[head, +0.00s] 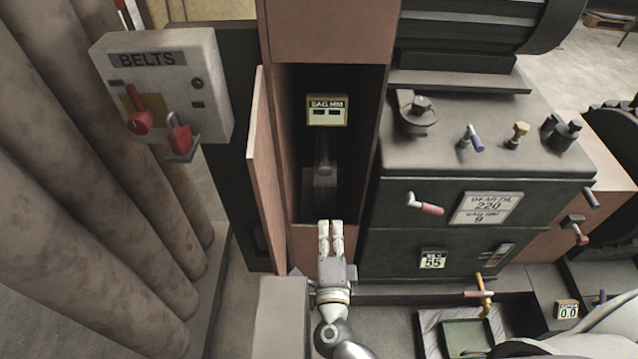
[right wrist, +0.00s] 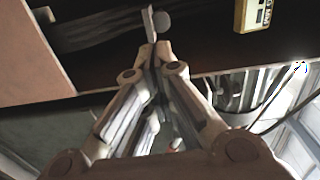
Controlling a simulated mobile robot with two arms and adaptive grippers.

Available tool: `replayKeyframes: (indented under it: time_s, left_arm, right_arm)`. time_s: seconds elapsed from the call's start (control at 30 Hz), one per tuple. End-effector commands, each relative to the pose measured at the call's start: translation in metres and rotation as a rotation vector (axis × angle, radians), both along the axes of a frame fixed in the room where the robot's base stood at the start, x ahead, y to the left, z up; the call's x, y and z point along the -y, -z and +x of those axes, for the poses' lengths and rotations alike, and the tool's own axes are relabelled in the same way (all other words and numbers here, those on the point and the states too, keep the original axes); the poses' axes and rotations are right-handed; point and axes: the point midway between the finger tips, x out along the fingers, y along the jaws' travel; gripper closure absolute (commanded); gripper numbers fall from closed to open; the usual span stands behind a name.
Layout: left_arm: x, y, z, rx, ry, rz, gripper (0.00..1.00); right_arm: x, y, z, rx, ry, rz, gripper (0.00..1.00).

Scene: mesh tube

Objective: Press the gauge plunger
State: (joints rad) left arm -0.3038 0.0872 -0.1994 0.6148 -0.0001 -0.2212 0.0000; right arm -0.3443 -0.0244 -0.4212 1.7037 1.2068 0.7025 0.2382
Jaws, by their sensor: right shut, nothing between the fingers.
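The gauge (head: 327,111) is a small yellow-framed display marked "SAG MM" inside a dark open bay; its digits are too small to read. A grey rod with a rounded end, which looks like the plunger (head: 325,163), sits below it. My right gripper (head: 330,226) is shut and empty at the bay's lower front edge, pointing inward, below the plunger in the picture. In the right wrist view a round grey end, likely the plunger (right wrist: 162,21), shows just beyond the fingertips; contact cannot be told. The gauge (right wrist: 252,14) is at upper right there.
An open panel (head: 265,170) flanks the bay on the left. A "BELTS" box (head: 165,88) with red handles is further left, beside thick pipes. A dark machine housing (head: 480,145) with levers stands right of the bay.

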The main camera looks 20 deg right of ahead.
Motion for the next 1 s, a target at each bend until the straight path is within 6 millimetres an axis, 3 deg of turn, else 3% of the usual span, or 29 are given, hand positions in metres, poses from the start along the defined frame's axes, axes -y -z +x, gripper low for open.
replayKeyframes:
  time_s: [0.2, 0.57, 1.0]
  left_arm:
    - [-0.008, 0.001, 0.000, 0.000, 0.002, 0.009, 0.62]
    - [0.016, -0.001, 0.007, 0.012, -0.002, -0.019, 0.62]
    - [0.007, -0.010, 0.008, 0.013, 0.000, -0.009, 0.62]
  right_arm:
    - [0.003, -0.004, 0.000, 0.011, 0.017, 0.028, 1.00]
    - [0.005, -0.005, 0.008, 0.011, 0.016, 0.025, 1.00]
    - [0.027, -0.006, 0.083, 0.013, 0.015, 0.022, 1.00]
